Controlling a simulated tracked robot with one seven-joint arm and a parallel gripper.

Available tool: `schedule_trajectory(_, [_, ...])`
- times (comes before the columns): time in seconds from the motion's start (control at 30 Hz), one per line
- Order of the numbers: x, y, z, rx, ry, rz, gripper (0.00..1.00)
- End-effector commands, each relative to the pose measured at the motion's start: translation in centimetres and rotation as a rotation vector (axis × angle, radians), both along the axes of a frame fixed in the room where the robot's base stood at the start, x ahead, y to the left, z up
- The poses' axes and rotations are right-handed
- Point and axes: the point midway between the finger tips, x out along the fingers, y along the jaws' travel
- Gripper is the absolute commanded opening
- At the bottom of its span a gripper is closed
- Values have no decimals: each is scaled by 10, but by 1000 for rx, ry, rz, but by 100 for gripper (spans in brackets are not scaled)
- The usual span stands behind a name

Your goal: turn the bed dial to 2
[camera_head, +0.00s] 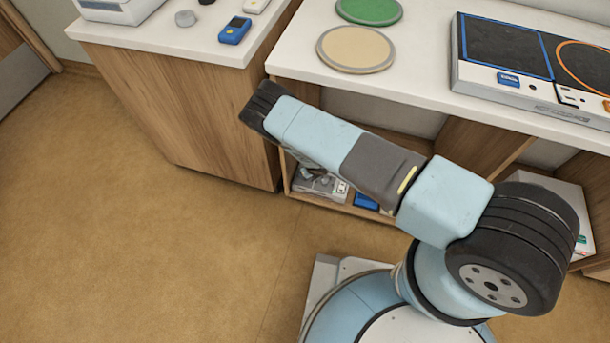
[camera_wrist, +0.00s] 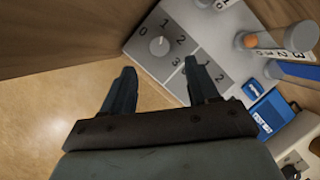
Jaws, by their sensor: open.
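A light grey panel with a round white dial (camera_wrist: 158,46) shows in the wrist view, with the marks 0, 1, 2 and 3 around the dial. Which mark the dial points to is too small to tell. A darker grey field (camera_wrist: 215,80) with more numbers lies beside it on the panel. My gripper (camera_wrist: 160,67) is open and empty, its two fingers apart below the dial in the picture. The dial is not between them. In the head view the arm largely hides the gripper; the grey panel (camera_head: 326,187) shows partly on the low shelf.
Orange-and-white cylindrical parts (camera_wrist: 258,41) and a blue box (camera_wrist: 268,117) stand right of the dial. A wooden wall (camera_wrist: 60,35) borders the panel. The counter (camera_head: 430,70) above the shelf holds round mats (camera_head: 356,50) and a black-topped board (camera_head: 500,50). Floor at left is clear.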

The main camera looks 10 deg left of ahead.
Motion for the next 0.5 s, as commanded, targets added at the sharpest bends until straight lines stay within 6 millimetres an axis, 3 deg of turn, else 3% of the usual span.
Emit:
schedule_trajectory(0.3, [14, 13, -49, 1, 1, 1, 60])
schedule_trajectory(0.5, [20, 18, -67, 0, 0, 2, 60])
